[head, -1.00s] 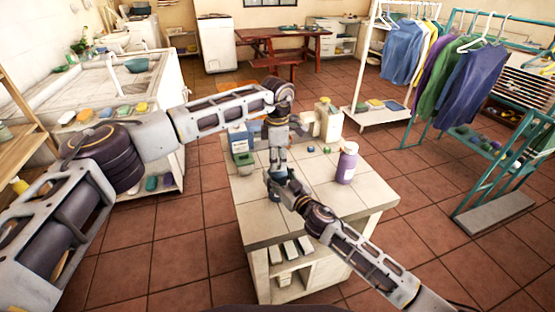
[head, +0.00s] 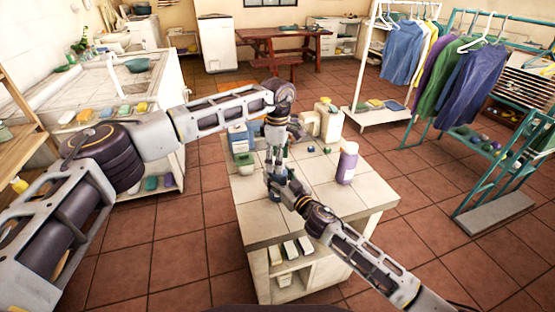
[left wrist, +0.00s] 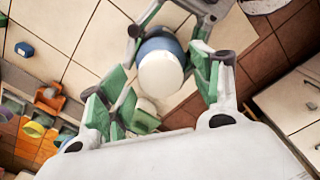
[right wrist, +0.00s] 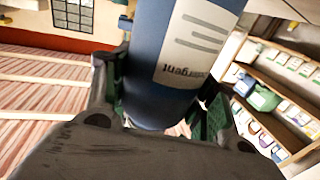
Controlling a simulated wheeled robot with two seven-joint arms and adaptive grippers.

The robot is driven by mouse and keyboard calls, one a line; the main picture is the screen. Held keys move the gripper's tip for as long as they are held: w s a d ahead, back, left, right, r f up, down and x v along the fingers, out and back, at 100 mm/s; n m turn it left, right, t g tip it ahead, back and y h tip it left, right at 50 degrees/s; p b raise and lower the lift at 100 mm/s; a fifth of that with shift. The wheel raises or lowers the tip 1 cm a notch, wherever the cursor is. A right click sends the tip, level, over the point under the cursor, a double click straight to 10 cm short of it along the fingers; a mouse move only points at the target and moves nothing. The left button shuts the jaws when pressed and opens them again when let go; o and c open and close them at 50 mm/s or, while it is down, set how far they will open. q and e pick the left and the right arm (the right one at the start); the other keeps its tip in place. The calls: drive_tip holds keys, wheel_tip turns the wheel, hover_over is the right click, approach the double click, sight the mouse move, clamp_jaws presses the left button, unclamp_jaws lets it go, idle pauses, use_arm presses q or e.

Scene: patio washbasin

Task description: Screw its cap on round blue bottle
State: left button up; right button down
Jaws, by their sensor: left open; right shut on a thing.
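The round blue bottle (right wrist: 180,62) has a label reading "detergent" and is in my right gripper (right wrist: 155,95), which is shut around its body. In the left wrist view the blue bottle (left wrist: 152,46) shows from above with a round white cap (left wrist: 161,74) over its top. Whether the cap is threaded down cannot be told. My left gripper (left wrist: 160,88) is open, its green-padded fingers spread on either side of the white cap. In the head view my left gripper (head: 277,160) points down above my right gripper (head: 276,181), over the tiled table; the arms hide most of the bottle.
On the tiled table (head: 320,205), a purple bottle (head: 347,163) stands to the right and a white jug (head: 329,122) behind. A blue container (head: 238,138) stands at the back left. Small blue and green pieces lie near the middle. The table's front right is clear.

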use_arm(q)
drive_tip(key=shift+r, duration=0.1)
wheel_tip(320, 180, up, 12)
idle(0.8)
use_arm(e)
drive_tip(key=shift+c, duration=2)
unclamp_jaws()
drive_tip(key=shift+s, duration=0.1)
drive_tip(key=v, duration=1.1)
drive_tip(key=shift+s+d, duration=0.25)
drive_tip(key=shift+s, duration=0.1)
use_arm(q)
drive_tip(key=shift+d+f, duration=0.1)
drive_tip(key=shift+f, duration=0.1)
use_arm(e)
drive_tip(key=shift+s+d+f, duration=0.1)
drive_tip(key=shift+f, duration=0.05)
